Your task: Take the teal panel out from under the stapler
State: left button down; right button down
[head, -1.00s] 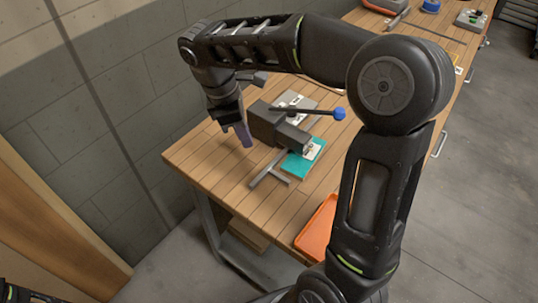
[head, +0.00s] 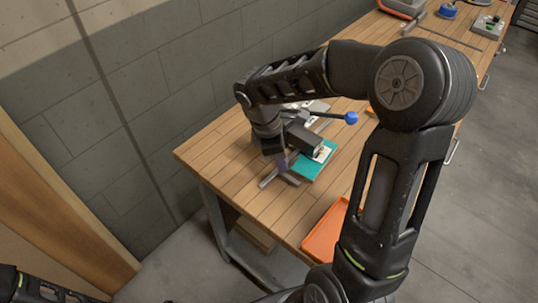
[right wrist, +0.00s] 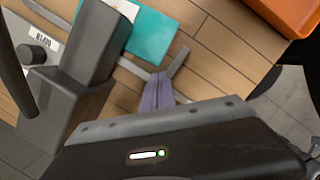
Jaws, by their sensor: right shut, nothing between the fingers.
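The teal panel (head: 309,170) lies on the bench, partly under the dark grey stapler (head: 304,138), which has a lever with a blue knob. A pale label piece (head: 323,153) sits on the panel. The right wrist view shows the panel's bare corner (right wrist: 153,36) and the stapler's grey body (right wrist: 93,45). My right gripper (head: 283,165) is shut and empty, its purple fingers (right wrist: 158,88) pointing down beside the stapler, near the T-shaped grey bar (head: 269,179). A gap shows between fingers and panel. My left gripper is out of view; only part of that arm shows.
An orange tray (head: 312,244) lies near the bench's front edge; its corner shows in the right wrist view (right wrist: 298,14). A grey wall stands behind the bench. Bare wood (head: 245,200) lies left of the bar. More items stand at the far end.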

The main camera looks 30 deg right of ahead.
aim_at(296, 167)
jog(key=shift+d, duration=0.2)
jog(key=shift+s, duration=0.1)
jog(key=s+d, duration=0.1)
jog(key=d, duration=0.2)
jog(key=shift+s+d, duration=0.15)
jog(key=shift+s, duration=0.25)
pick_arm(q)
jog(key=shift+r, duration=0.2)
pick_arm(e)
jog(key=shift+w, duration=0.1)
